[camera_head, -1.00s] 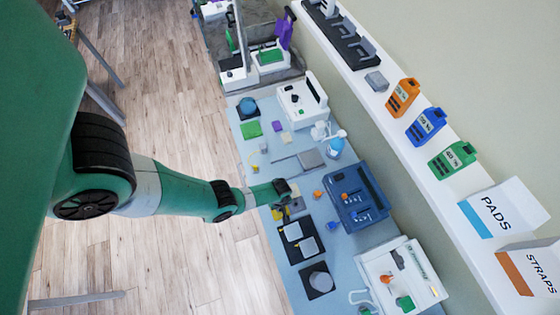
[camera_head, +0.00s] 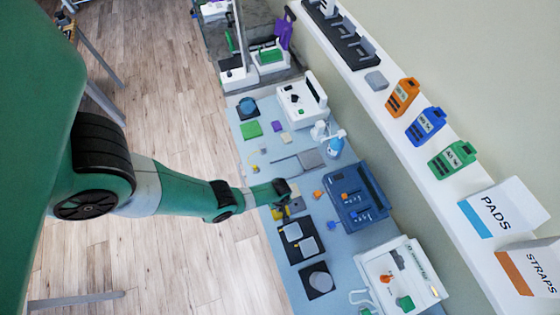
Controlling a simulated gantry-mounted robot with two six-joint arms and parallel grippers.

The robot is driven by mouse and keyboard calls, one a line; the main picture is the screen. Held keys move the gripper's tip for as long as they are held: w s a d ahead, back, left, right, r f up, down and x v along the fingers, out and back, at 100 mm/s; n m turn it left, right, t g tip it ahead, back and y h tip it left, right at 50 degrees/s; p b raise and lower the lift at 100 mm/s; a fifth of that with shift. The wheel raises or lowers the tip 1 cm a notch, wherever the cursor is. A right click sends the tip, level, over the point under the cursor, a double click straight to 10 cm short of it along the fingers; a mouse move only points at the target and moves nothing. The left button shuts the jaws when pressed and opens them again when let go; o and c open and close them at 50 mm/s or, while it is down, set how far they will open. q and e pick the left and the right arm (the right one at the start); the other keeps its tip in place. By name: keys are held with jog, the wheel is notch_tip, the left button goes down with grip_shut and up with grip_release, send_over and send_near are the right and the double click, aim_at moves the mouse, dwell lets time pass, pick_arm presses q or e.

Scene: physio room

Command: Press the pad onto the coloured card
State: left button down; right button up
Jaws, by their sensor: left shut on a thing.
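My left gripper (camera_head: 285,203) is over the near edge of the blue table, pointing down beside the row of black squares. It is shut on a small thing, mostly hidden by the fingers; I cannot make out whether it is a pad. A yellow card (camera_head: 277,214) shows just beside and below the fingertips; I cannot tell whether they touch it. Two black squares carry light grey pads, one pad (camera_head: 292,231) and another pad (camera_head: 308,246). A third black square carries a round grey piece (camera_head: 319,281). My right gripper is not in view.
A blue case (camera_head: 357,198) stands right of the gripper, with a white machine (camera_head: 400,278) below it. A green card (camera_head: 251,129) and a purple card (camera_head: 277,126) lie farther up the table (camera_head: 263,178). A shelf with bottles and boxes runs along the wall.

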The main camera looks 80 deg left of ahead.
pick_arm(q)
jog(key=c, duration=0.8)
grip_release()
jog(key=shift+c, duration=0.2)
